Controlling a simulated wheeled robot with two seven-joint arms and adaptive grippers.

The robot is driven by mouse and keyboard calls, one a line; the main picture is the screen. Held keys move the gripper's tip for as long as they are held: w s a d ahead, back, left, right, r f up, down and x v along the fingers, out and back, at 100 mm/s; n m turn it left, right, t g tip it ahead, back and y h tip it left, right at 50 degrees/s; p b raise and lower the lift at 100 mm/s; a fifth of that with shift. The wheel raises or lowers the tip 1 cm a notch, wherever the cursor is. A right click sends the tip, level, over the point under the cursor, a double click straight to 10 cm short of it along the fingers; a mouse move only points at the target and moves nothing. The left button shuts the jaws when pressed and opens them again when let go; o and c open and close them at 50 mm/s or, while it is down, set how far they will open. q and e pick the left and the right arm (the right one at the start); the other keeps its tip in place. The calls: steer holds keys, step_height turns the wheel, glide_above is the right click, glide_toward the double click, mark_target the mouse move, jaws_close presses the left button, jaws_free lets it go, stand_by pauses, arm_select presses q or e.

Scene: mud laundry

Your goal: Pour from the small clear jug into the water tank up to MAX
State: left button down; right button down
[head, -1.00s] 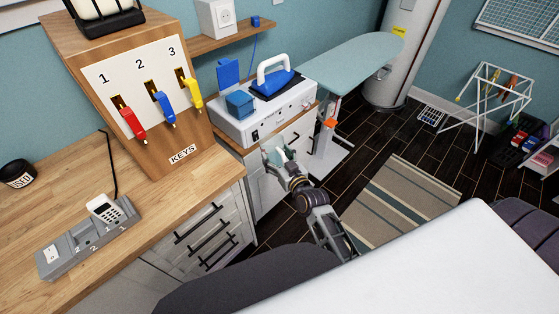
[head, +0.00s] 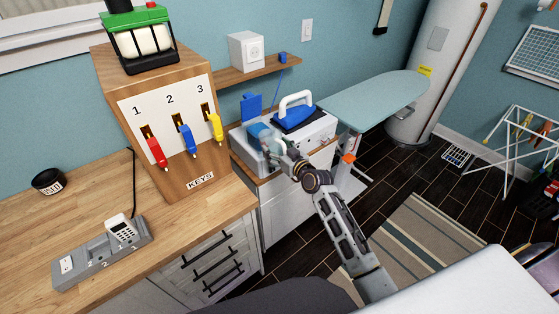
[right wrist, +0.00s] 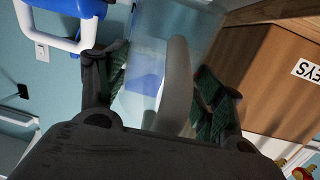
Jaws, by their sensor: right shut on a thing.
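The small clear jug (right wrist: 195,35) is in my right gripper (right wrist: 165,95), whose fingers stand on both sides of its pale handle in the right wrist view. Blue shows through its clear wall. In the head view, my right gripper (head: 275,150) is at the front left of the white ironing station, and the jug is hard to make out there. The blue water tank (head: 257,130) is just behind the gripper, partly covered, with its blue lid (head: 251,104) raised. The MAX mark and the water level cannot be made out. My left gripper is not in view.
A blue iron (head: 295,119) with a white handle sits on the station (head: 318,131), right of the tank. The wooden KEYS box (head: 170,185) with coloured levers stands close on the left. A shelf (head: 230,75) runs behind, and an ironing board (head: 375,98) is at right.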

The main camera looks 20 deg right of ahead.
steer(key=w+d+r+n+y+p, duration=0.1)
steer(key=w+r, duration=0.4)
steer(key=r, duration=0.1)
steer(key=shift+s, duration=0.1)
steer(key=shift+a+r+p, duration=0.15)
steer(key=shift+p, duration=0.3)
steer(key=shift+y+p, duration=0.3)
steer(key=shift+t, duration=0.4)
steer(key=shift+p, duration=0.35)
